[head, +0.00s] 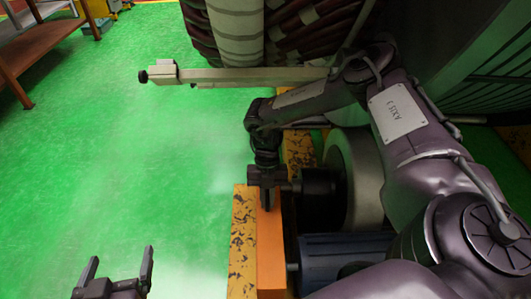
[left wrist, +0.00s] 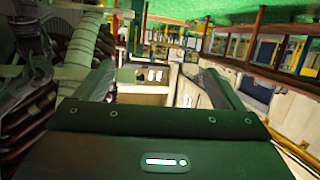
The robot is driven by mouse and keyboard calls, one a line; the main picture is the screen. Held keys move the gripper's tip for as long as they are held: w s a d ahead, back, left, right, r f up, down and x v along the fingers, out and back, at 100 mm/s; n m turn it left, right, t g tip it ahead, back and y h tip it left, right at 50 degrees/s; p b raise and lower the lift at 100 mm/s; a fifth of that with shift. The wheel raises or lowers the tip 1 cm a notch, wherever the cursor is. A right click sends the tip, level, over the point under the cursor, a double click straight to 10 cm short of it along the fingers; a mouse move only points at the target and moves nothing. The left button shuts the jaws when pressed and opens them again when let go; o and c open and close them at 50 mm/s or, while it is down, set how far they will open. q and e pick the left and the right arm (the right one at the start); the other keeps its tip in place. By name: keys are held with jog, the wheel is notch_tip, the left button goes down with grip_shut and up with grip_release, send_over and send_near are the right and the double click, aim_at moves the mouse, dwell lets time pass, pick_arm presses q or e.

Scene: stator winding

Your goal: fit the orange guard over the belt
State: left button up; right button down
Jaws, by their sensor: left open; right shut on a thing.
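The orange guard (head: 270,254) stands at the bottom middle of the head view, against a worn yellow beam. My right gripper (head: 267,198) points down at the guard's far end and is shut on it. I cannot make out the belt; the guard and my right arm cover much of that area. A black cylinder (head: 319,192) and a blue motor-like body (head: 345,249) sit just right of the guard. My left gripper (head: 118,270) is open and empty over the green floor, well left of the guard. Its spread fingers also show in the left wrist view (left wrist: 155,85).
The worn yellow beam (head: 242,240) runs left of the guard. A pale drum (head: 364,178) is beside the black cylinder. A grey bar (head: 240,76) crosses below large wound coils (head: 310,35). A brown table (head: 45,45) stands far left. The green floor between is clear.

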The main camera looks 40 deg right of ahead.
aim_at(278, 208)
jog(key=shift+s+d+r+p, duration=0.1)
jog(key=shift+s+d+p, duration=0.1)
jog(key=shift+d+p, duration=0.1)
jog(key=shift+s+d+p, duration=0.5)
jog(key=shift+d+p, duration=0.1)
jog(key=shift+d, duration=0.1)
pick_arm(q)
jog(key=s+a+f+g+y, duration=0.2)
jog(key=s+f+g+y, duration=0.1)
jog(key=s+f+g, duration=0.4)
jog(key=shift+s+a+f+g, duration=0.35)
jog(key=shift+s+f, duration=1.3)
jog(key=shift+f, duration=1.05)
pick_arm(e)
jog(key=shift+s+d, duration=0.2)
jog(key=shift+d, duration=0.05)
pick_arm(q)
jog(key=shift+f+b, duration=0.3)
jog(key=shift+f, duration=0.15)
pick_arm(e)
jog(key=shift+f, duration=1.4)
jog(key=c, duration=1.4)
grip_release()
jog(key=shift+o, duration=0.2)
jog(key=shift+s, duration=0.1)
